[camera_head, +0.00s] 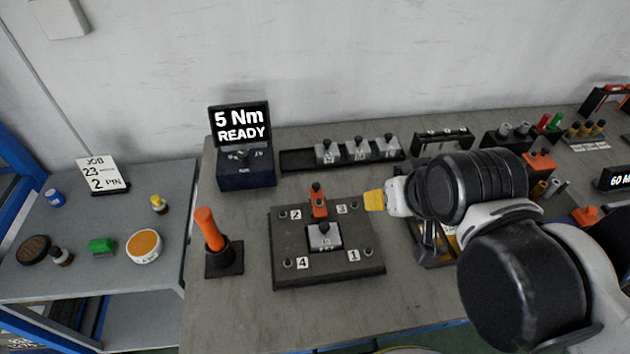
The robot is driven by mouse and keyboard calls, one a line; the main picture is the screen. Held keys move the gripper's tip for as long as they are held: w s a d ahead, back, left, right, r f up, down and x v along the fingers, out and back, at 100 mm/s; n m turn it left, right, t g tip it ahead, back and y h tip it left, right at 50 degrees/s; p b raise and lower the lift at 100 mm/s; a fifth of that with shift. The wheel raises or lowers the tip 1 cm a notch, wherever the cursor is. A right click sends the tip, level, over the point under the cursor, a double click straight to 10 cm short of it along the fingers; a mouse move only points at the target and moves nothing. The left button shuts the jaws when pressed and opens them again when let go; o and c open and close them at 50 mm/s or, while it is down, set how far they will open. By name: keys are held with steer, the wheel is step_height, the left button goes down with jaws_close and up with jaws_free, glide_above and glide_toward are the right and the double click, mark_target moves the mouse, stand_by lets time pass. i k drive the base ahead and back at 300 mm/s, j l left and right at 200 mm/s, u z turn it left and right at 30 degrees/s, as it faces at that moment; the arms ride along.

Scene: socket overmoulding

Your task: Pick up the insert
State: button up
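Several grey metal blocks could be the insert. Three stand in a row in a black tray (296,160) at the back: a left block (327,152), a middle block (358,149) and a right block (387,146). Another grey block (324,237) sits in the middle of the dark plate (345,274), whose corners are marked 1 to 4. The block markings are too small to read surely. My gripper (374,200) reaches in from the right, with a yellow end just right of the plate's corner 3. Its fingers cannot be made out, nor whether they hold anything.
An orange clamp (318,201) stands on the plate behind the block. An orange-handled tool (210,230) stands upright left of the plate. A display box (246,168) reads "5 Nm READY". A job card (102,173) stands on the left side table. My arm hides part of the bench's right side.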

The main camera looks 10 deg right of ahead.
mark_target(325, 236)
steer(key=k+j, duration=0.1)
steer(key=j, duration=0.85)
steer(key=k+j+z, duration=0.1)
steer(key=j, duration=0.4)
steer(key=k+j, duration=0.15)
steer(key=j, duration=0.35)
steer(key=k+j, duration=0.1)
steer(key=j, duration=0.35)
